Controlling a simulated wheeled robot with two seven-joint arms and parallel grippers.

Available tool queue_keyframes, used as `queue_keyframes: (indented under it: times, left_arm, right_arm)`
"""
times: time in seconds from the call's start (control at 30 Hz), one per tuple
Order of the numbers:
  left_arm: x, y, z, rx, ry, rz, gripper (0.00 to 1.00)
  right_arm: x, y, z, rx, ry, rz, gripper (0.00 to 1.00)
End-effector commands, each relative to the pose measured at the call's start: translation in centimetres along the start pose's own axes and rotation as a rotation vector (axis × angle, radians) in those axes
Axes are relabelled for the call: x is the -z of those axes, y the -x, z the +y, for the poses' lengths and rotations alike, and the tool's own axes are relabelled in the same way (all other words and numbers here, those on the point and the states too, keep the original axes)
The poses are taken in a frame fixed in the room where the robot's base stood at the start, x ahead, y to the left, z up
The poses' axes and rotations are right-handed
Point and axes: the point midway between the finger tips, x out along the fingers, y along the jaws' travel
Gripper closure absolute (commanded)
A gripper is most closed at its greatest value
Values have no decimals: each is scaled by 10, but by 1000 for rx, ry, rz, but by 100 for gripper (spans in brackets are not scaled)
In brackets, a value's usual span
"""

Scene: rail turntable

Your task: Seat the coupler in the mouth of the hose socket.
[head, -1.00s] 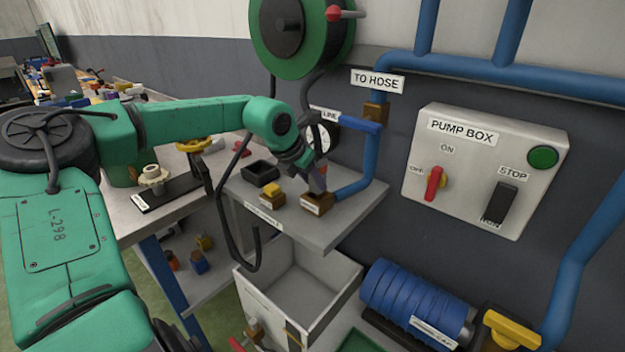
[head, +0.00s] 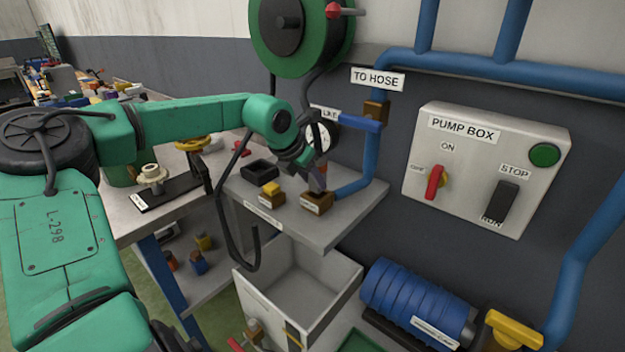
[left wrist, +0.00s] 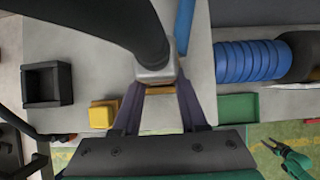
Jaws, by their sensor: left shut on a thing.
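My left gripper (head: 318,180) is over the hose socket (head: 314,204), a small brown block with a white label on the grey shelf. In the left wrist view its dark fingers (left wrist: 160,108) are shut on the coupler (left wrist: 155,74), a light grey piece at the end of a thick black hose. A brown strip of the socket (left wrist: 160,91) shows just below the coupler. The gripper hides the mouth, so I cannot tell whether the coupler is inside it.
On the shelf (head: 330,232) stand a black open box (head: 260,172) and a yellow-topped block (head: 271,193), both left of the socket. A blue pipe (head: 370,165) bends down behind it. A grey bin (head: 345,300) and a blue coil (head: 415,300) stand below.

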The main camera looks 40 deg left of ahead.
Motion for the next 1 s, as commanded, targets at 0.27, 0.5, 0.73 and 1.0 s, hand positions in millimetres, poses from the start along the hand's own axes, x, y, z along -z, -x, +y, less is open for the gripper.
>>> queue_keyframes:
  times: [0.27,0.5,0.73,1.0]
  left_arm:
    - [-1,1,0,0,0,-2,100]
    - [-1,0,0,0,0,-2,100]
    - [0,0,0,0,0,-2,100]
    - [4,-6,0,0,0,-2,100]
  right_arm:
    - [0,0,0,0,0,0,43]
    - [0,-3,0,0,0,0,43]
    - [0,-3,0,0,0,0,43]
    - [-1,-9,0,0,0,0,43]
